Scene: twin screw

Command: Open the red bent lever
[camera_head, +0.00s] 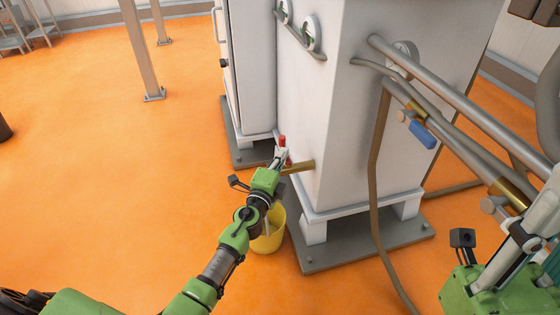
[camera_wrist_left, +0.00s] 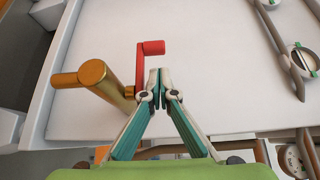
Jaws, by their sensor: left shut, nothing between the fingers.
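The red bent lever (camera_wrist_left: 150,50) is on a brass pipe (camera_wrist_left: 92,78) that sticks out from the white cabinet. In the left wrist view its handle stands up from the pipe and bends to the right at the top. It also shows in the head view (camera_head: 282,141), at my left gripper's tip. My left gripper (camera_wrist_left: 157,72) is shut and empty, with its fingertips just right of the lever's upright part; I cannot tell whether they touch it. My right gripper (camera_head: 515,240) is at the right edge of the head view, partly cut off; its fingertips are not clear.
A yellow bucket (camera_head: 270,238) stands on the orange floor below the brass pipe, partly behind my left arm. The white cabinet (camera_head: 330,120) stands on a grey base plate (camera_head: 375,245). Pipes with a blue-handled valve (camera_head: 423,134) run along its right side.

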